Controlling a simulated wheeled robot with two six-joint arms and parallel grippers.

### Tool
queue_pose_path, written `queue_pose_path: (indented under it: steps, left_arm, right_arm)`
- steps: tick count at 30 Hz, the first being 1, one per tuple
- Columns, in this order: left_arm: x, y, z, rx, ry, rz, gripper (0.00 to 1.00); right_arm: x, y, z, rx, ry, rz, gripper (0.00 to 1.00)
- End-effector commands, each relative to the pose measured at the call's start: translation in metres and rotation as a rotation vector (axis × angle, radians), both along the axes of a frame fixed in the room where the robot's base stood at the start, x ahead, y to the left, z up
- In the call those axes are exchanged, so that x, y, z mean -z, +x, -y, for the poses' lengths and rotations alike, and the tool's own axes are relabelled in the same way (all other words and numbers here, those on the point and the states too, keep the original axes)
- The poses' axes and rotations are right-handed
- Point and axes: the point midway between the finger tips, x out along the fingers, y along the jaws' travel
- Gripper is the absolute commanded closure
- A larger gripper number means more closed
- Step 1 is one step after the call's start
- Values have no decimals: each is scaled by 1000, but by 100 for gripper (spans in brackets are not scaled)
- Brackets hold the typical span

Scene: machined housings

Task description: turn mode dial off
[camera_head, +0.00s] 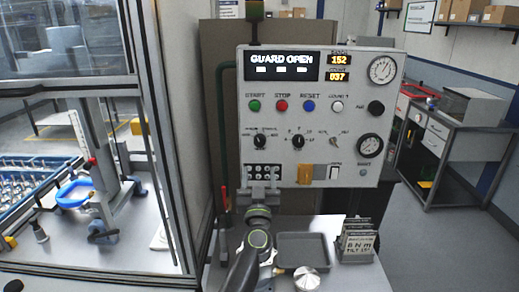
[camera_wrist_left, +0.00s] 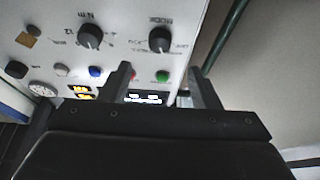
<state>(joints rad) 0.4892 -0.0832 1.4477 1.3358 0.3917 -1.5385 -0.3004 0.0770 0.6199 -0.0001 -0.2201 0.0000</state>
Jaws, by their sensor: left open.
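The grey control panel (camera_head: 315,100) carries the black mode dial (camera_head: 260,142) at its left, below the green start button (camera_head: 254,105). The mode dial also shows in the left wrist view (camera_wrist_left: 160,40), where the panel appears upside down. Its setting is too small to read. My left gripper (camera_head: 262,172) is just below the dial in the head view, fingers pointing up. In the left wrist view the gripper (camera_wrist_left: 157,72) is open, its two fingers apart with nothing between them. The dial lies beyond the fingertips, apart from them. My right gripper is not in view.
A second black dial (camera_head: 297,142) is right of the mode dial. Red stop (camera_head: 281,105) and blue reset (camera_head: 308,105) buttons sit above. A grey tray (camera_head: 302,250) lies on the bench below. A glazed enclosure stands left.

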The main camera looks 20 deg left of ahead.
Motion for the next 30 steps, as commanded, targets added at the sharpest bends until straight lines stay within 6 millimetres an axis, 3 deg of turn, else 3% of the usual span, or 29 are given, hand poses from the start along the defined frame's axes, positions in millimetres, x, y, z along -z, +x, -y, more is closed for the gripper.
queue_pose_path:
  steps: [15,21,30]
  left_arm:
    - [-28,75,-22,0,1,1,44]
    - [-36,89,-26,0,1,1,44]
    - [-40,93,-27,0,0,-1,44]
  right_arm:
    - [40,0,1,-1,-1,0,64]
    - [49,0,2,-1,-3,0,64]
    - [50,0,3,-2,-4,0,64]
